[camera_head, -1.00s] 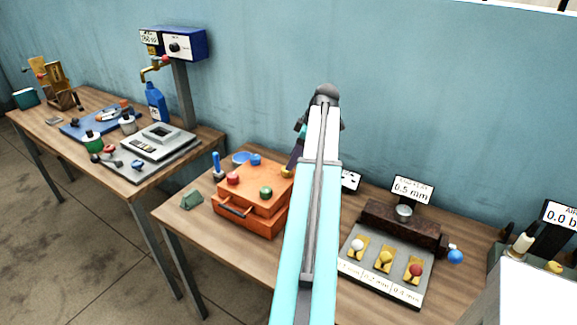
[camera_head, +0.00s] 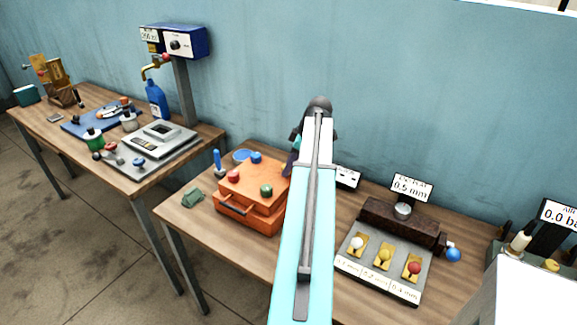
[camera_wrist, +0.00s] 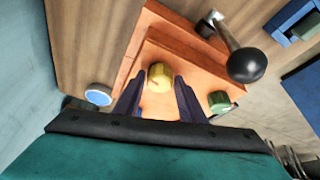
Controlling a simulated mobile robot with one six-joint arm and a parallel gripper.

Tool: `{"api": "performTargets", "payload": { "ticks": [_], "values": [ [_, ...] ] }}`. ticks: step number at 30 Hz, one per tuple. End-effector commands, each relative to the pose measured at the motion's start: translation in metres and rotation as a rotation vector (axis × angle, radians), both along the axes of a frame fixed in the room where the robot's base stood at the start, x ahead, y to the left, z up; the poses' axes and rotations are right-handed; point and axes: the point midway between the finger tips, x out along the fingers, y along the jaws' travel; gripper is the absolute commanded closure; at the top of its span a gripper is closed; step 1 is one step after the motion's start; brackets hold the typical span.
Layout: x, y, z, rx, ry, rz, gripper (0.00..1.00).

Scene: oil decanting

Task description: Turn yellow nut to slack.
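The yellow nut (camera_wrist: 160,77) is a round yellow knob on top of the orange box (camera_wrist: 137,47). In the wrist view it lies between the tips of my gripper's two dark fingers (camera_wrist: 161,80). The fingers are apart, with what look like narrow gaps beside the nut; I cannot tell how deep they reach around it. In the head view the orange box (camera_head: 235,209) stands on the near bench, and my arm hides its right end, the nut and the fingers.
A green knob (camera_wrist: 220,102) is right of my fingers. A lever with a black ball (camera_wrist: 246,65) rises close by. In the head view, a plate with white, yellow and red balls (camera_head: 384,254) stands to the right. The wall is close behind.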

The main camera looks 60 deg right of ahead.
Motion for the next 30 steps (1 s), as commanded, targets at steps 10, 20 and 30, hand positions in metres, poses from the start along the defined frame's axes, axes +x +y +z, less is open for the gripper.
{"api": "performTargets", "payload": {
  "ticks": [10,20,30],
  "values": [
    [-0.0002,-0.0010,-0.0005,0.000,0.000,0.017,0.90],
    [0.0007,-0.0037,-0.0019,0.001,0.001,0.195,0.90],
    [-0.0002,-0.0023,0.0001,0.000,0.000,0.265,0.90]
  ]
}}
